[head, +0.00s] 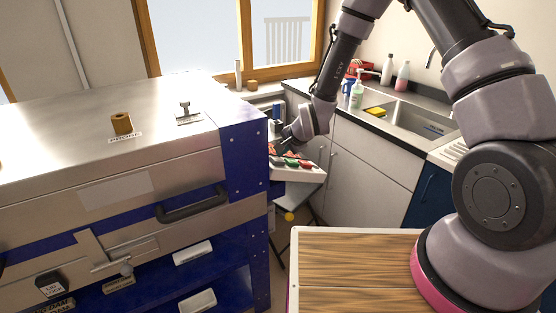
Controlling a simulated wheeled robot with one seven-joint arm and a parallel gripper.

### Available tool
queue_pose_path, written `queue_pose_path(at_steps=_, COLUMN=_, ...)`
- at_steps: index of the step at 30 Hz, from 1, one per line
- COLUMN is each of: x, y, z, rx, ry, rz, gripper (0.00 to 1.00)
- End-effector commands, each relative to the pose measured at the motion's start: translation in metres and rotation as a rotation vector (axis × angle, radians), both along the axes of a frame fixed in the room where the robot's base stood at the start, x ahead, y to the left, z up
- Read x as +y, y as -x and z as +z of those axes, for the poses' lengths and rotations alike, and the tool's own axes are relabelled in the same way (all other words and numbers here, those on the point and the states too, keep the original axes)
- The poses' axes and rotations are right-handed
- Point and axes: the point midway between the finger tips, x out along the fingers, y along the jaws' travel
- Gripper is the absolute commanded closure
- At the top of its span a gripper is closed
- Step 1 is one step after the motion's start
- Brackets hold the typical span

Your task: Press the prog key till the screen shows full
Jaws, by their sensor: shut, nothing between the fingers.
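The fusing kiln (187,146) is a large steel and blue box on the left. A small sloped control panel (312,175) sticks out at its right side, with red and green keys (292,162) on it. My gripper (276,151) is shut and empty, at the upper left part of the panel, close to the kiln's blue corner. I cannot tell whether it touches a key. The prog key and the screen cannot be made out; the wrist and the kiln's edge hide part of the panel.
The kiln lid carries a brown plug (121,123) and a small metal knob (185,108). A drawer-style black handle (192,205) juts from the front. Behind the panel stand white cabinets (372,163) and a sink (420,120) with bottles. A wooden top (350,262) lies in front.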

Motion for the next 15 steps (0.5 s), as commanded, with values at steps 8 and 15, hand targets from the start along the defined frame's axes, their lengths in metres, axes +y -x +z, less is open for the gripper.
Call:
queue_pose_path(at_steps=8, x=0.0005, y=0.0003, z=-0.0014, rx=0.0, ry=0.0, rz=0.0, gripper=1.0)
queue_pose_path(at_steps=15, x=0.0015, y=0.0009, z=-0.0039, rx=0.0, ry=0.0, rz=0.0, gripper=1.0)
